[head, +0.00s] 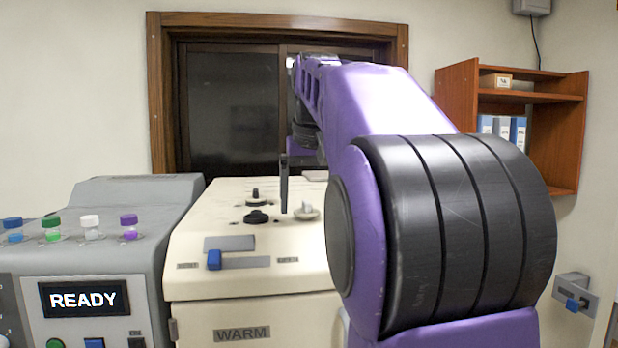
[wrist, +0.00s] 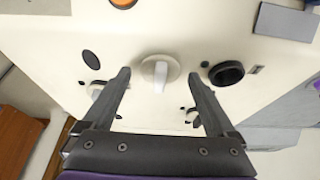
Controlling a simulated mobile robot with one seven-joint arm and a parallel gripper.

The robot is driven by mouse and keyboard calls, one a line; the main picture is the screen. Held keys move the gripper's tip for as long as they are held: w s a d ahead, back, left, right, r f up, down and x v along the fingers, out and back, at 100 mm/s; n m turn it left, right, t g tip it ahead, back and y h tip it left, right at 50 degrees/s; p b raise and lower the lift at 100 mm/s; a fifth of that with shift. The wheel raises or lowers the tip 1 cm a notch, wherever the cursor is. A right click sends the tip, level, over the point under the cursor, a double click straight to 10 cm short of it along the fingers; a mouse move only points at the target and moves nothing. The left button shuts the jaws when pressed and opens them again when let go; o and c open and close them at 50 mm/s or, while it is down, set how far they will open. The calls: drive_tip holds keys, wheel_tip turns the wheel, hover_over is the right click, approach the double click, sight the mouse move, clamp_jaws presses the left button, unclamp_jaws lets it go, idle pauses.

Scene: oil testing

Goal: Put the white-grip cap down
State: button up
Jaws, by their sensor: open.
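The white-grip cap (head: 306,211) sits upright on the cream machine's top (head: 190,245) in the head view. In the wrist view the cap (wrist: 157,72) is a round pale disc with a raised white grip bar, lying between and just beyond my fingertips. My gripper (wrist: 156,80) is open, with one finger on each side of the cap and nothing held. In the head view a dark finger of my gripper (head: 284,208) points down close to the left of the cap; my arm hides much of the rest. I cannot tell whether the fingers touch the cap.
A black cap (wrist: 226,74) stands right of my gripper in the wrist view, and a dark oval opening (wrist: 91,60) lies to the left. A grey console (head: 110,262) with several coloured-capped vials stands at left.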

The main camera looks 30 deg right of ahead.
drive_tip(key=v, duration=1.1)
drive_tip(key=shift+s+r+p, duration=0.2)
drive_tip(key=shift+r+p, duration=0.15)
drive_tip(key=shift+p, duration=0.05)
drive_tip(key=shift+a, duration=0.1)
